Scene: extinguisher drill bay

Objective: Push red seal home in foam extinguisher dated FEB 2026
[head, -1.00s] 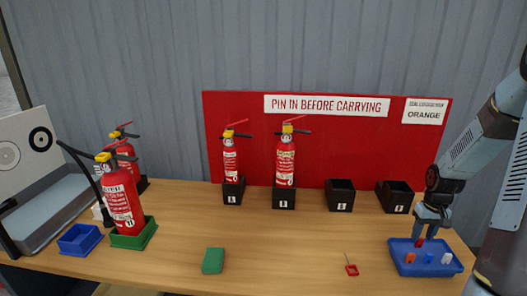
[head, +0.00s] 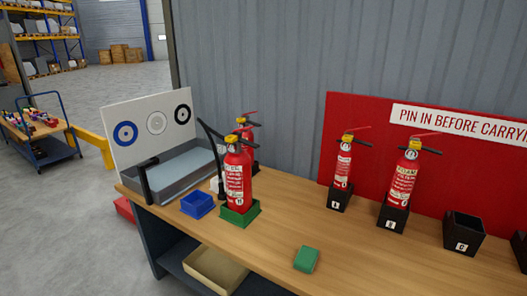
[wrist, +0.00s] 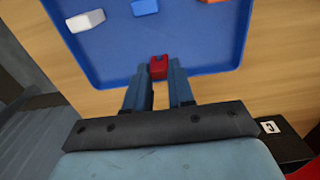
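In the wrist view my gripper (wrist: 160,68) has its two fingers on either side of a small red seal (wrist: 159,67); they look shut on it, over the near rim of the blue tray (wrist: 215,62). My gripper is outside the head view. Red extinguishers stand on the bench: one (head: 236,182) in a green tray, one (head: 247,138) partly hidden behind it, and two on the right (head: 341,165) (head: 404,178) in black holders. The rightmost one's label seems to read FOAM. The dates are too small to read.
The blue tray also holds a white seal (wrist: 86,20), a blue seal (wrist: 145,6) and an orange piece at the top edge. The bench (head: 290,221) has a green block (head: 306,259), a blue bin (head: 197,205) and an empty black holder (head: 463,233). A red sign board stands behind.

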